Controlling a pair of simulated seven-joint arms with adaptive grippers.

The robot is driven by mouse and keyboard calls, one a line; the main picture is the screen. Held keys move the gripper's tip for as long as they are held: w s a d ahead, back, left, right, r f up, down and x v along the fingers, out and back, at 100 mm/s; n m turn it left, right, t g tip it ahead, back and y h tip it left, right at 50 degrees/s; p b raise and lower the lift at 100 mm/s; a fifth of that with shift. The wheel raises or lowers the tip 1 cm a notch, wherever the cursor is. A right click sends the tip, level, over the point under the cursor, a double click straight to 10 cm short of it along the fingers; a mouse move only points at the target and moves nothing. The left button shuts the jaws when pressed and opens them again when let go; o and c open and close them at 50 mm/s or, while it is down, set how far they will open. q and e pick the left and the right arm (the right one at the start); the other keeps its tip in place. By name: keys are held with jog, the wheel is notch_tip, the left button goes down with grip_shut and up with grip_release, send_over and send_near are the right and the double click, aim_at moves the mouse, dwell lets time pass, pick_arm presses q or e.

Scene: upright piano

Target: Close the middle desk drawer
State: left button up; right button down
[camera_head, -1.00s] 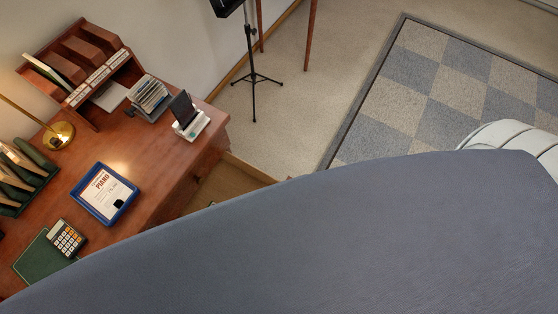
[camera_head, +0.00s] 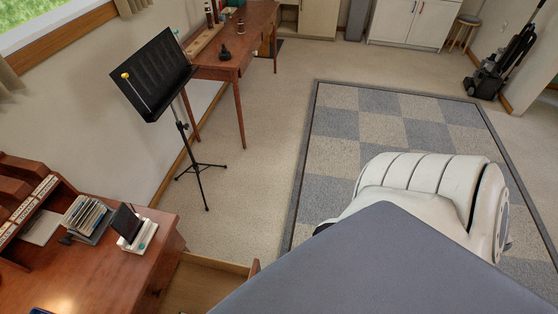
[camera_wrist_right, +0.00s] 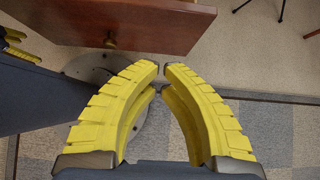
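The brown wooden desk (camera_head: 105,275) stands at the lower left in the head view. A drawer (camera_head: 200,287) sticks out from its right side, open, with its pale wooden inside showing; my body hides its near part. In the right wrist view a reddish-brown drawer front (camera_wrist_right: 150,22) with a brass knob (camera_wrist_right: 110,43) fills the upper left. My right gripper (camera_wrist_right: 161,68) has yellow fingers with tips almost together and nothing between them. They are just below the drawer front in the picture; I cannot tell whether they touch it. Yellow pads of my left gripper (camera_wrist_right: 15,45) show partly at the left edge.
On the desk are a card holder (camera_head: 88,218) and a phone on a white stand (camera_head: 133,228). A black music stand (camera_head: 190,140) stands beyond the desk, before a second wooden table (camera_head: 235,50).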

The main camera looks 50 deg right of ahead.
jog(key=w+a+r+x, duration=0.1)
jog(key=r+x, duration=0.1)
jog(key=x, duration=0.9)
jog(key=shift+w+a+f, duration=0.25)
jog(key=shift+w+f, duration=0.05)
jog(key=shift+w, duration=0.3)
jog(key=shift+w, duration=0.1)
